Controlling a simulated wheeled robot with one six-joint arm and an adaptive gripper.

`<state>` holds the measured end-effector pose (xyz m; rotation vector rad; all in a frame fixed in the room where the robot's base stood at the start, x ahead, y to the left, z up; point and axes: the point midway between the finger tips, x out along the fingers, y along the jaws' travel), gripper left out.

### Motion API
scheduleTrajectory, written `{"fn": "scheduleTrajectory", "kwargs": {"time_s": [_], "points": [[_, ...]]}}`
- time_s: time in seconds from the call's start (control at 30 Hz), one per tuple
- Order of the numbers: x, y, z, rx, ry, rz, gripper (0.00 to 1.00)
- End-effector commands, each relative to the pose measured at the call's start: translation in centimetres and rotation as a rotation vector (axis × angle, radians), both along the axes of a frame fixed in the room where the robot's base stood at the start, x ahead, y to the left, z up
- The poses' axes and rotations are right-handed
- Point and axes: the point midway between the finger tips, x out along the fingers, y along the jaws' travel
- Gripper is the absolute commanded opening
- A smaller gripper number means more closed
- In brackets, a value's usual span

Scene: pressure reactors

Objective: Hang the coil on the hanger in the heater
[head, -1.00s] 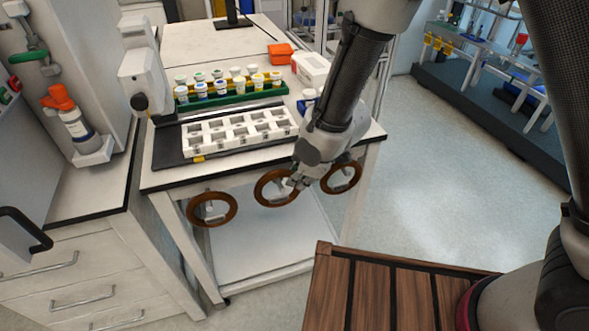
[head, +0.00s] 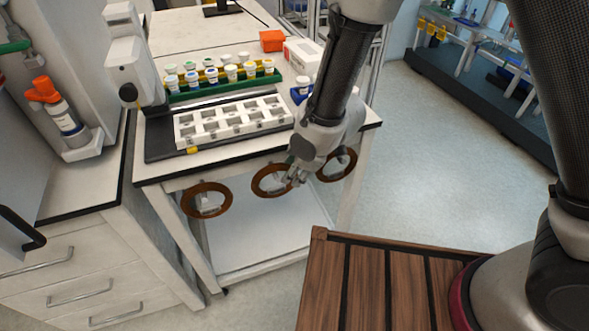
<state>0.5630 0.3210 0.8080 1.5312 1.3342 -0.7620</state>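Three brown ring-shaped coils hang in a row at the front edge of the white table: a left coil (head: 186,203), a middle coil (head: 255,181) and a right coil (head: 352,160). My gripper (head: 291,178) reaches down to the right side of the middle coil, its fingertips overlapping the rim in this view. The fingers are small and partly hidden by the wrist, so I cannot tell whether they grip the coil. I cannot pick out the heater or its hanger in this view.
On the table (head: 165,183) stand a white slotted block (head: 232,124) and a green rack (head: 222,86) of capped vials. An orange box (head: 272,41) lies behind. Drawers (head: 75,290) are at left. A wood-slatted surface (head: 365,290) is at the front. Open floor (head: 430,180) lies to the right.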

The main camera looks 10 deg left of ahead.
Motion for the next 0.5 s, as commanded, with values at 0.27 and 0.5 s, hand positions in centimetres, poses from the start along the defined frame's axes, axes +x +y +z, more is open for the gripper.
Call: {"fn": "scheduleTrajectory", "kwargs": {"time_s": [0.27, 0.5], "points": [[-1.1, -1.5, 4.0, 0.004, -0.003, 0.0, 0.4], [-1.9, -2.7, 6.5, 0.002, -0.002, 0.0, 0.4]]}}
